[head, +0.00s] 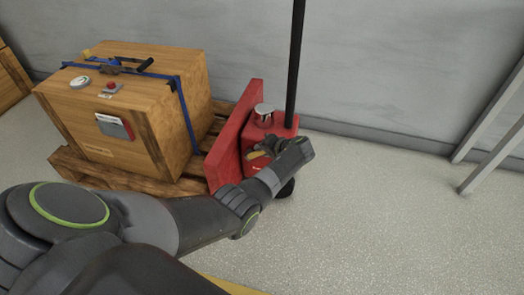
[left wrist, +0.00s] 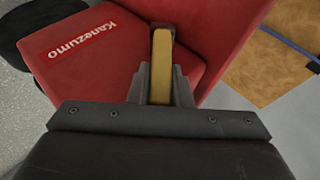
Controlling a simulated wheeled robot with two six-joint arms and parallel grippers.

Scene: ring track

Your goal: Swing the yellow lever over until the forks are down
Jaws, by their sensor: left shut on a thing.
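The yellow lever (head: 257,154) is a short bar on the side of the red pallet truck (head: 233,135). It also shows in the left wrist view (left wrist: 161,62), between the finger pads. My left gripper (head: 268,149) is shut on the yellow lever. In the left wrist view the left gripper (left wrist: 160,85) has a finger on each side of the lever. The forks are hidden under the wooden pallet (head: 75,167), so I cannot tell their height. My right gripper is not in view.
A wooden crate (head: 150,130) with a blue strap stands on the pallet. The truck's black handle pole (head: 295,60) rises near the grey wall (head: 390,60). Grey metal legs (head: 490,155) stand at the right. The floor (head: 370,220) between is clear.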

